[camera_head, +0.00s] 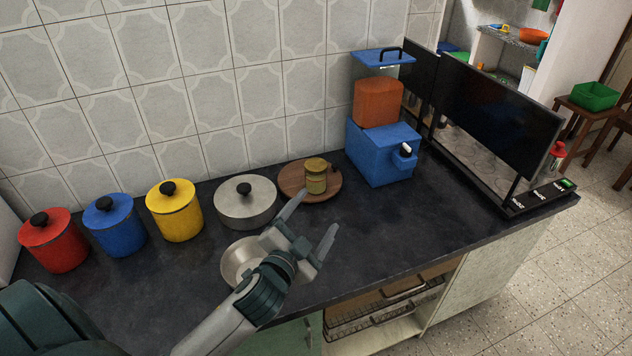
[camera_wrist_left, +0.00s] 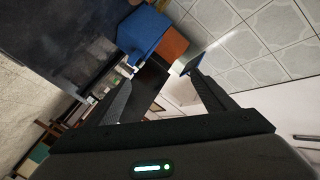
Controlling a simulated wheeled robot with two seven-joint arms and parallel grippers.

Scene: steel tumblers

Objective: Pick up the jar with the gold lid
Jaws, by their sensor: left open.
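The jar with the gold lid (camera_head: 316,182) stands upright on a round wooden board (camera_head: 294,178) on the dark counter, near the tiled wall. My left gripper (camera_head: 312,218) is open and empty, just in front of the jar in the head view, with its fingers pointing toward the upper right. One fingertip shows close to the jar's lower left; I cannot tell whether they touch. In the left wrist view the open fingers (camera_wrist_left: 161,78) have nothing between them that I can make out as the jar. My right gripper is not in view.
A steel pot (camera_head: 247,203) stands left of the board. A steel bowl (camera_head: 235,265) lies partly behind my left gripper. Red, blue and yellow canisters (camera_head: 174,213) line the wall. A blue appliance (camera_head: 380,155) stands right of the jar. The counter right of my gripper is clear.

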